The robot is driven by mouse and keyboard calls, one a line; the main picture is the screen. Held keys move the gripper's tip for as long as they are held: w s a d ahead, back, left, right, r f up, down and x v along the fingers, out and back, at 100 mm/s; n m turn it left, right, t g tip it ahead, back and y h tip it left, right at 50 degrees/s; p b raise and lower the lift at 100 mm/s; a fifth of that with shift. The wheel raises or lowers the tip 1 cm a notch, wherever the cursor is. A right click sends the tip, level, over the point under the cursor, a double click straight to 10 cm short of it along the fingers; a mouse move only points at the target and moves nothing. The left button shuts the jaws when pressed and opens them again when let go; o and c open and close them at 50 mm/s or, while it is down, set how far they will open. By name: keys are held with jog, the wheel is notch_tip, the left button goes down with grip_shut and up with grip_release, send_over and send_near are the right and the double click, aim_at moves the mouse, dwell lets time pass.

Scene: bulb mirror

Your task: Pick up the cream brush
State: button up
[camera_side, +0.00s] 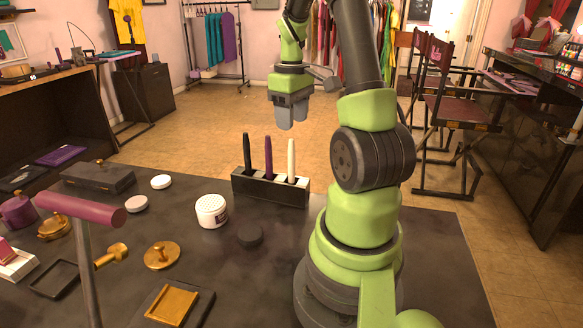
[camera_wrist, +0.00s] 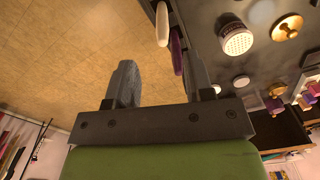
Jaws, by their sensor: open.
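The cream brush (camera_side: 291,160) stands upright at the right end of a dark holder (camera_side: 270,188) on the table. A purple brush (camera_side: 268,157) stands in the middle and a black brush (camera_side: 247,154) at the left end. My gripper (camera_side: 286,118) is above the holder, apart from the brushes, with nothing in it. In the wrist view my gripper (camera_wrist: 158,82) shows two spread fingers. The cream brush (camera_wrist: 162,24) shows there beyond the fingers at the top, and the purple brush (camera_wrist: 177,50) is partly by the right finger.
A dark box (camera_side: 98,177), white discs and golden pieces are on the left. A purple-topped stand (camera_side: 82,209) rises in the foreground. The air above the brushes is clear.

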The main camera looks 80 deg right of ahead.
send_over(292, 182)
jog(key=f, duration=0.9)
jog(key=shift+w+d, duration=0.15)
jog(key=shift+d, duration=0.25)
grip_shut()
